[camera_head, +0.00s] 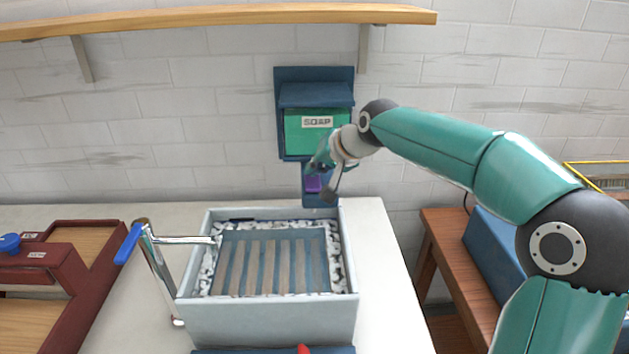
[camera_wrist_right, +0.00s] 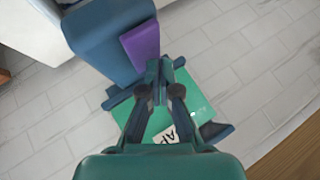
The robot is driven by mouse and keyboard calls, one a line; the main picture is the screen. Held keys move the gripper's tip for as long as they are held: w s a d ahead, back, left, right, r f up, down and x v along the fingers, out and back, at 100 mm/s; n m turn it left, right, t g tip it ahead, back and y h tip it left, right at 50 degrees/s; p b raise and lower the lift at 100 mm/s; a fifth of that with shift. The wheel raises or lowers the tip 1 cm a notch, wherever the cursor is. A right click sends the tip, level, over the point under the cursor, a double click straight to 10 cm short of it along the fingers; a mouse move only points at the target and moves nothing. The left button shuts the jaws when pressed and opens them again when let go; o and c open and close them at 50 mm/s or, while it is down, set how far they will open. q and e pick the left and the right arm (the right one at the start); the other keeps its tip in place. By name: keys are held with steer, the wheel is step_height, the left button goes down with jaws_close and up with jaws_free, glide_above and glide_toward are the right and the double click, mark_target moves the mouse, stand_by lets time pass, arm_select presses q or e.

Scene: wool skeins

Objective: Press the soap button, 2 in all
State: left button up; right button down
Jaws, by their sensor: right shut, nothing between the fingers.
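The soap dispenser (camera_head: 292,99) is a blue wall unit with a green front panel labelled SOAP. Its purple button (camera_head: 313,183) sits on the lower blue part, and it also shows in the right wrist view (camera_wrist_right: 142,44). My right gripper (camera_head: 325,183) is in front of the dispenser's lower part, close to the button. In the right wrist view its fingertips (camera_wrist_right: 158,72) are together, just beside the purple button's edge, with nothing between them. Whether they touch the button I cannot tell. The gripper partly covers the green panel. My left gripper is not in view.
A grey sink (camera_head: 270,318) with slats and pale pebbles stands below the dispenser. A chrome tap with a blue lever (camera_head: 129,244) is at its left. A red-brown wooden piece (camera_head: 80,282) lies far left. A wooden shelf (camera_head: 220,15) runs above. A blue box (camera_head: 493,243) stands right.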

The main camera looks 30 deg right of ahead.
mark_target(315, 180)
steer(key=shift+f+b, duration=0.45)
steer(key=shift+f, duration=0.2)
stand_by(0.7)
steer(key=shift+r, duration=0.1)
steer(key=shift+r+p, duration=0.85)
steer(key=shift+r, duration=0.05)
step_height(315, 180, up, 5)
steer(key=p, duration=0.4)
stand_by(0.9)
